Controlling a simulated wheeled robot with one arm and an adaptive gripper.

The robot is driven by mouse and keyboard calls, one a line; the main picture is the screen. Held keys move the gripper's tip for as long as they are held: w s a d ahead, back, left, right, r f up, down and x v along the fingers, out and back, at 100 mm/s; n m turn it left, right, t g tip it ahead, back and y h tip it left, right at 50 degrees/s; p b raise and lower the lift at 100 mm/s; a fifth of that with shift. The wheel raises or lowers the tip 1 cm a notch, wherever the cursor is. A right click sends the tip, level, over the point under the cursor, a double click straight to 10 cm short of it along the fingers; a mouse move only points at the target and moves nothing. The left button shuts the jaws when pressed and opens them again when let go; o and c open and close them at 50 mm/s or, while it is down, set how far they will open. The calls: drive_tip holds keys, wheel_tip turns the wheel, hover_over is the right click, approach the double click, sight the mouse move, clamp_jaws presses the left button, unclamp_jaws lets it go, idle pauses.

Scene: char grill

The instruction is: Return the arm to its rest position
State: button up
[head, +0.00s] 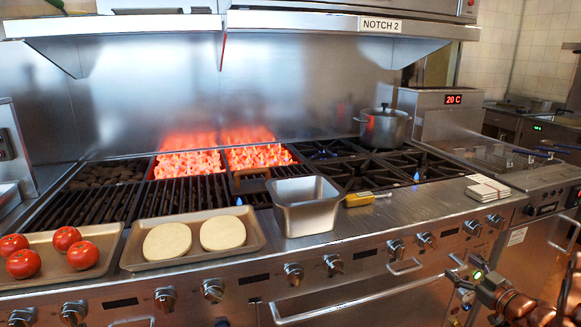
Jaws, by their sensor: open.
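My gripper (466,280) is at the lower right of the head view, in front of the range's front panel and near the oven handle. It is open, and I see nothing between its fingers. My arm runs from it to the right edge of the view. The gripper appears apart from the counter and the food on it.
The char grill (100,205) has glowing coals (190,162) at the back. Trays with tomatoes (67,238) and pale rounds (167,242) line the front edge. A steel pan (305,205), a pot (383,128) and a fryer (470,150) stand farther right.

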drive_tip(key=s+a+m+g+h, duration=0.25)
drive_tip(key=s+a+g, duration=0.75)
drive_tip(key=s+a, duration=0.8)
drive_tip(key=s+a+m+g+h, duration=0.1)
drive_tip(key=s+a+m+g, duration=0.2)
drive_tip(key=s+a+g, duration=1.1)
drive_tip(key=s+r+t+p, duration=0.2)
drive_tip(key=s+r+p, duration=0.1)
drive_tip(key=r+p, duration=0.5)
drive_tip(key=s+a+r+t+p, duration=0.1)
drive_tip(key=s+r+t+p, duration=0.2)
drive_tip(key=r+p, duration=0.5)
wheel_tip(320, 180, up, 3)
drive_tip(key=shift+s+f, duration=0.15)
drive_tip(key=shift+s, duration=0.4)
